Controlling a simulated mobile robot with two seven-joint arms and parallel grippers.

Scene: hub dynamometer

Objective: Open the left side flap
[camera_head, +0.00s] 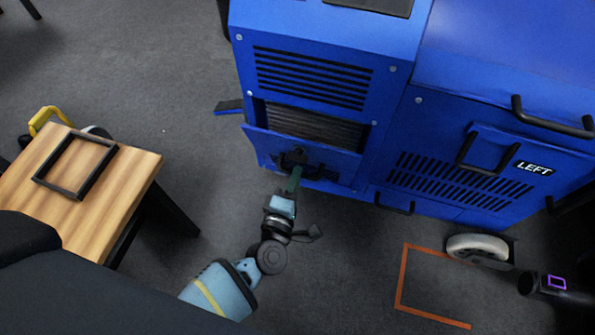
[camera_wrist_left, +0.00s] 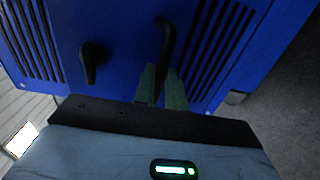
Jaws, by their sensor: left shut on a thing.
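The blue machine (camera_head: 420,60) carries a LEFT label (camera_head: 534,168) on the side at the right, by a slotted panel with a black handle (camera_head: 486,152). On the face at the left, a blue flap (camera_head: 338,160) stands tilted out at its top edge, with dark ribs (camera_head: 315,128) showing behind it. My left gripper (camera_head: 294,180) is at the front of this flap. In the left wrist view its green fingers (camera_wrist_left: 163,85) are shut around a black handle (camera_wrist_left: 166,42). A black latch knob (camera_wrist_left: 92,60) sits left of it.
A wooden table (camera_head: 120,185) with a black frame (camera_head: 75,166) on it stands at the left. Orange floor marks (camera_head: 402,278) and a wheel (camera_head: 478,247) lie at the lower right. Grey floor (camera_head: 195,90) is clear between table and machine.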

